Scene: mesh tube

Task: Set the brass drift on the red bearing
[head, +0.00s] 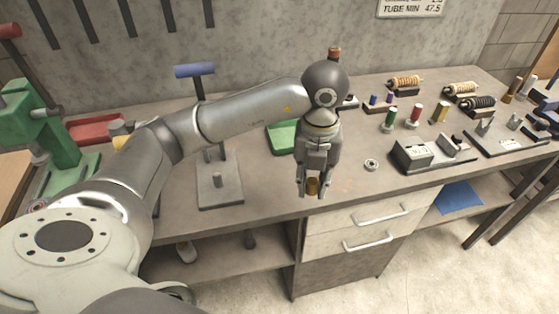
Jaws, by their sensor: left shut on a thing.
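My left gripper (312,190) points down over the front part of the bench and is shut on the brass drift (313,186), a short gold-brown cylinder held between its fingertips. From this angle I cannot tell whether the drift is touching anything below it. A small ring-shaped bearing (371,164) lies on the bench to the right of the gripper; it looks silver-grey, and I see no clear red on it. Another small ring (38,205) shows at the far left beside my arm, too small to tell its colour surely. My right gripper is out of the picture.
A green press (40,130) stands at the left, near a red tray (98,129). A blue-handled stand (219,188) is left of the gripper. Spools (415,115) and a grey block fixture (425,155) stand at the right. The bench around the right-hand bearing is clear.

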